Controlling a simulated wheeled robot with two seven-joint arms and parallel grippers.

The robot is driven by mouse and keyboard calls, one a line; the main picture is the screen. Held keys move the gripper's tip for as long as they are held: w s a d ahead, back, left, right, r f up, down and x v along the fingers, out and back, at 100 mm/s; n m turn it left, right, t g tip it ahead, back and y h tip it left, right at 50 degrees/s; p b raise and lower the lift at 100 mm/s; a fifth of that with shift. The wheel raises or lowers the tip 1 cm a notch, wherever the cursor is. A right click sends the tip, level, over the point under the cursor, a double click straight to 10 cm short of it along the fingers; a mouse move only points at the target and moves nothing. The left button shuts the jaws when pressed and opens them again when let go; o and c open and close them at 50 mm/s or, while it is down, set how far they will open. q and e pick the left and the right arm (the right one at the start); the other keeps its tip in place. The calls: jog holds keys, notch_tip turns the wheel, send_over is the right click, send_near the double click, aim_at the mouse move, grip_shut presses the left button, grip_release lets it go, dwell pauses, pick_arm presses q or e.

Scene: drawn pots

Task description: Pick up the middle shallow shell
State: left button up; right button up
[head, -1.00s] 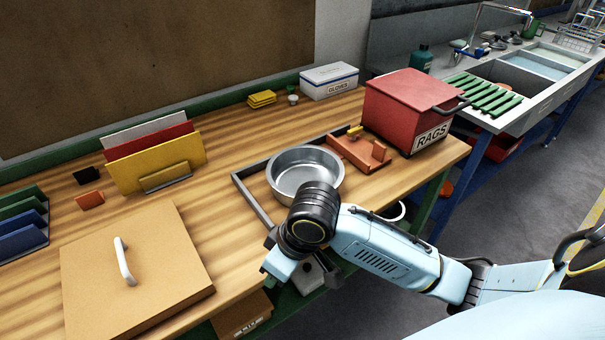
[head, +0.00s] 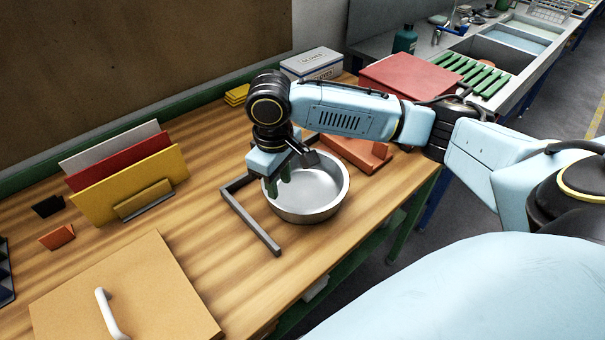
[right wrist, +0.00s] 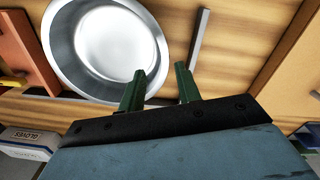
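One shallow round metal shell (head: 312,190) stands upright on the wooden bench inside a dark angled frame; no other shell shows. My right gripper (head: 277,183) is over the shell's left rim, fingers pointing down. In the right wrist view, its two green fingers (right wrist: 160,72) are apart with nothing gripped. One finger overlaps the rim of the shell (right wrist: 110,45) and the other is outside it, over the wood. I cannot tell whether either finger touches the wall. The arm hides part of the shell's far rim. My left gripper is not in view.
The dark frame (head: 262,232) runs along the shell's left side. An orange holder (head: 355,152) is close behind right, with the red rags box (head: 410,75) beyond. Upright coloured panels (head: 130,170) and a handled board (head: 120,300) are left. Bench between is clear.

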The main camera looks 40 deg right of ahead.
aim_at(284, 218)
jog(key=f, duration=1)
jog(key=shift+s+d+b, duration=0.1)
jog(key=shift+d+b, duration=0.1)
jog(key=shift+b, duration=0.15)
jog(key=shift+r, duration=0.1)
grip_shut()
